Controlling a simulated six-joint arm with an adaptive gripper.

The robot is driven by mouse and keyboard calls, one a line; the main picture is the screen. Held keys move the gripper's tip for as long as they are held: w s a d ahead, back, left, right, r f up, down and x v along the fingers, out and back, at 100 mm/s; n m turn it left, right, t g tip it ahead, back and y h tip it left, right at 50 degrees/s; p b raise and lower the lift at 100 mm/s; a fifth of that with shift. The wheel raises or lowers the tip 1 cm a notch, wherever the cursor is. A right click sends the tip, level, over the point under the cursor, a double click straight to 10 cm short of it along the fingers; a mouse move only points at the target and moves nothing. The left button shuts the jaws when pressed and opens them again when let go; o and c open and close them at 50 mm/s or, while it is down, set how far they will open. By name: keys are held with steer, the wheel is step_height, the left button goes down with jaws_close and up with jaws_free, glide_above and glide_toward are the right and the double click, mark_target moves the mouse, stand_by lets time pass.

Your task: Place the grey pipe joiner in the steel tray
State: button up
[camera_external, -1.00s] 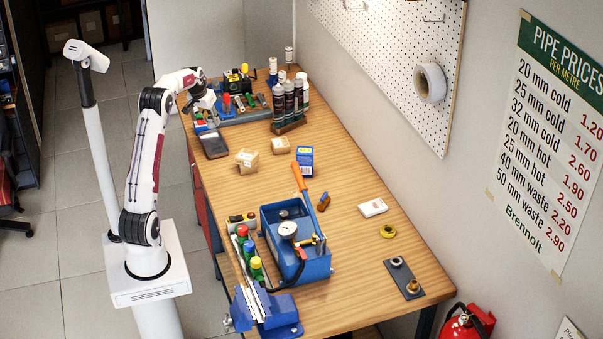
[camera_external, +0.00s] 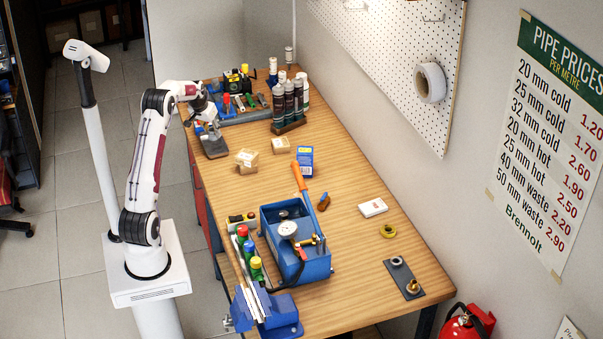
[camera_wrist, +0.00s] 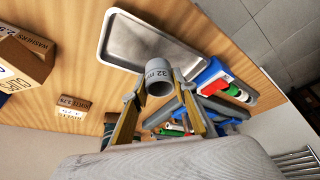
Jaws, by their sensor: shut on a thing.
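A grey pipe joiner (camera_wrist: 158,75) marked "32 m…" is clamped between the two fingers of my gripper (camera_wrist: 158,88) in the wrist view. The steel tray (camera_wrist: 118,38) is a shallow tray with a raised rim, just beyond the joiner, whose top overlaps the tray's near edge in this view. In the external view the tray (camera_external: 216,151) lies at the bench's left edge, and my gripper (camera_external: 211,131) is over its far end. The height of the joiner over the tray is hard to tell. My gripper hides part of the tray.
Cardboard boxes (camera_external: 247,158) stand right of the tray. Hand tools and a grey pipe (camera_external: 247,117) lie behind it, with a rack of dark bottles (camera_external: 289,105) to the right. The tray's visible floor is empty.

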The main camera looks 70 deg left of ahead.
steer(key=shift+f, duration=1.6)
steer(key=shift+f, duration=0.1)
steer(key=o, duration=0.6)
steer(key=shift+s+d+r, duration=0.1)
steer(key=shift+r, duration=0.45)
steer(key=v, duration=1.1)
